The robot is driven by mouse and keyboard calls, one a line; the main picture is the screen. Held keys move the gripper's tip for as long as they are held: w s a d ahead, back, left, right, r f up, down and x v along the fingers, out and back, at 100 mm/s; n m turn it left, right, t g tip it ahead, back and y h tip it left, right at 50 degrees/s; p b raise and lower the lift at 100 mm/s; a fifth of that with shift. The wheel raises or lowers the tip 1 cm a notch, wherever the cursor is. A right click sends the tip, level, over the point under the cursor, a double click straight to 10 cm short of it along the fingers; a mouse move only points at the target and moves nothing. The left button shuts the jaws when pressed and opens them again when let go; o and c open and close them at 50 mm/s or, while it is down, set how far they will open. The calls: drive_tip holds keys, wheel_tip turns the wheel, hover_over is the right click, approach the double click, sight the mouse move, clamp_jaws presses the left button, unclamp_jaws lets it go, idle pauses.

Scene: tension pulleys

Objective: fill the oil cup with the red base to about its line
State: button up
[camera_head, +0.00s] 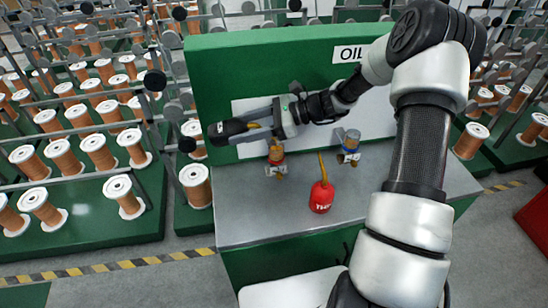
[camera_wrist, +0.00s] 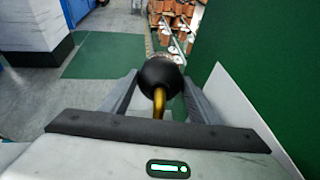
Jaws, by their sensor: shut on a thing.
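The oil cup with the red base (camera_head: 277,158) stands on the grey bench top, amber-coloured above its red band. Its line and exact level are too small to read. My gripper (camera_head: 232,130) is above and to the left of this cup, level with the green back panel. In the wrist view my gripper (camera_wrist: 160,82) is shut on a black ball-ended piece (camera_wrist: 160,72) with a brass stem. A red oil can (camera_head: 321,197) with a yellow spout stands upright on the bench, apart from my gripper. Another cup with a blue band (camera_head: 348,150) stands to the right.
The bench top (camera_head: 250,215) is clear at its front left. Racks with copper-coloured spools (camera_head: 98,153) stand at the left. My arm crosses the right side.

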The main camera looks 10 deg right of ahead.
drive_tip(key=shift+r, duration=0.2)
drive_tip(key=shift+d+r+y, duration=0.15)
drive_tip(key=shift+r+y, duration=0.05)
drive_tip(key=shift+y, duration=0.2)
idle(1.6)
drive_tip(key=shift+a+f+h+p, duration=0.1)
drive_tip(key=shift+a+h+p, duration=0.15)
drive_tip(key=shift+h+p, duration=0.35)
drive_tip(key=shift+a+f+h+p, duration=0.3)
drive_tip(key=shift+f+h+p, duration=0.4)
drive_tip(key=shift+f, duration=0.1)
drive_tip(key=shift+w+f, duration=0.1)
drive_tip(key=shift+f, duration=0.2)
